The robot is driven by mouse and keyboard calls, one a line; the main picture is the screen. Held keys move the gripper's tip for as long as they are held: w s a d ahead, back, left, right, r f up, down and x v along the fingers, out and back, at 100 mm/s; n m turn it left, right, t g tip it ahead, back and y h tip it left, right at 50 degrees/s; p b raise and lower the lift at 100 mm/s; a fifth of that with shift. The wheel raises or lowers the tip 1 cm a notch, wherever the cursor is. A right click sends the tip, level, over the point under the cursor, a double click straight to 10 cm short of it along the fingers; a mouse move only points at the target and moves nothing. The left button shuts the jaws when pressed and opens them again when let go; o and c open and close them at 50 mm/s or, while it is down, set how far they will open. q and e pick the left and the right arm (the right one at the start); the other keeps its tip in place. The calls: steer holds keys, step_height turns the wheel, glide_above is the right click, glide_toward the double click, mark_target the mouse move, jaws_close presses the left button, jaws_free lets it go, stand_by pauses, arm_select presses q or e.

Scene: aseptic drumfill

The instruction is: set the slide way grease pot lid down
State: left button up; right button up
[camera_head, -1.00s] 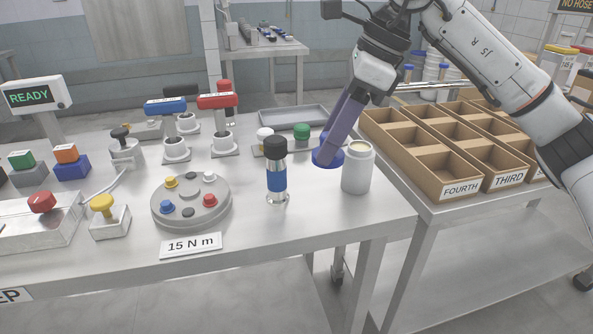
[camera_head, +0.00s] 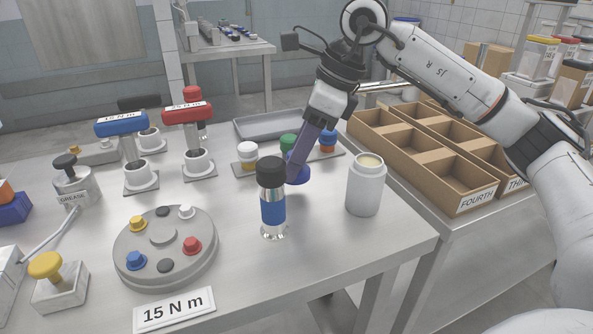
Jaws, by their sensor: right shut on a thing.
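My right gripper (camera_head: 298,163) points down and is shut on a round blue lid (camera_head: 297,174). The lid is left of the open white pot (camera_head: 365,188), apart from it, and close to the tabletop; I cannot tell whether it touches. Part of the lid is hidden behind a black-capped bottle with a blue band (camera_head: 273,207). The pot stands upright and pale cream grease shows in its mouth. My left gripper is not in view.
Small jars with white (camera_head: 246,152), green (camera_head: 288,143) and blue (camera_head: 327,137) lids stand just behind the held lid. A round fixture with coloured knobs (camera_head: 165,245) is at left front. Cardboard bins (camera_head: 455,199) are at right. The table (camera_head: 330,250) is bare in front of the pot.

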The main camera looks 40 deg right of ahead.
steer(key=shift+f, duration=1.35)
steer(key=shift+f, duration=0.25)
steer(key=o, duration=1.2)
steer(key=shift+r, duration=0.1)
steer(key=shift+c, duration=0.2)
